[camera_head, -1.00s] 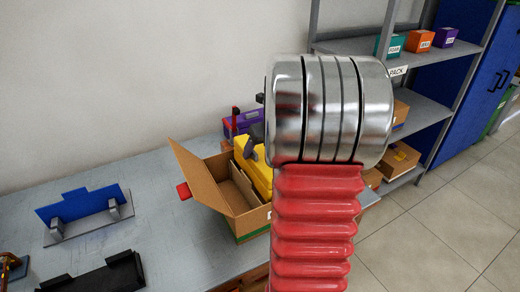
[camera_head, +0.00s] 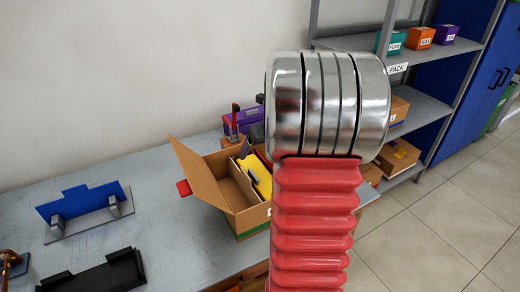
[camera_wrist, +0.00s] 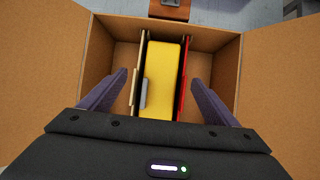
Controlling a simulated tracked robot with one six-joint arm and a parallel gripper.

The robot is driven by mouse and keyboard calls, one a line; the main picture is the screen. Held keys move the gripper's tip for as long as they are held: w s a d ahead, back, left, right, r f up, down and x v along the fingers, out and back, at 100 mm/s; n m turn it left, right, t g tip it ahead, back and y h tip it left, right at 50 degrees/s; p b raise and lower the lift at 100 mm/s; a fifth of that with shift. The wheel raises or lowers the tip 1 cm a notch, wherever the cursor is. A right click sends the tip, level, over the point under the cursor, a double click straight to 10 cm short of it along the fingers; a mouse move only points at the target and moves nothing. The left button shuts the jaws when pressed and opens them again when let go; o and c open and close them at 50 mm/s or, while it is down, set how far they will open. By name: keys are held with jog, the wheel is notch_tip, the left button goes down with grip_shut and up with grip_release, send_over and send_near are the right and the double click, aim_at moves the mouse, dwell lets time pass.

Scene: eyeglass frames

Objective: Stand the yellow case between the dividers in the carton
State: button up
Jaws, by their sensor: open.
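The yellow case (camera_wrist: 161,80) stands upright in the open cardboard carton (camera_wrist: 213,55), in the slot between a tan divider (camera_wrist: 138,75) on its left and a thin red panel (camera_wrist: 186,75) on its right. A small grey piece (camera_wrist: 143,93) shows at its left side. My gripper (camera_wrist: 159,78) is open above the carton, its purple fingers apart from the case on both sides. In the head view the yellow case (camera_head: 259,177) shows low inside the carton (camera_head: 204,180); my arm hides the carton's right part.
A blue panel in a grey stand (camera_head: 85,205) and a black tray (camera_head: 95,275) are on the grey bench (camera_head: 165,235). A purple box (camera_head: 242,120) stands behind the carton. Shelves with small boxes (camera_head: 418,37) are at right.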

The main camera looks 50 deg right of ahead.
jog(key=v, duration=1.3)
jog(key=shift+w, duration=0.2)
jog(key=shift+d+r, duration=0.1)
jog(key=shift+r, duration=0.05)
dwell(0.3)
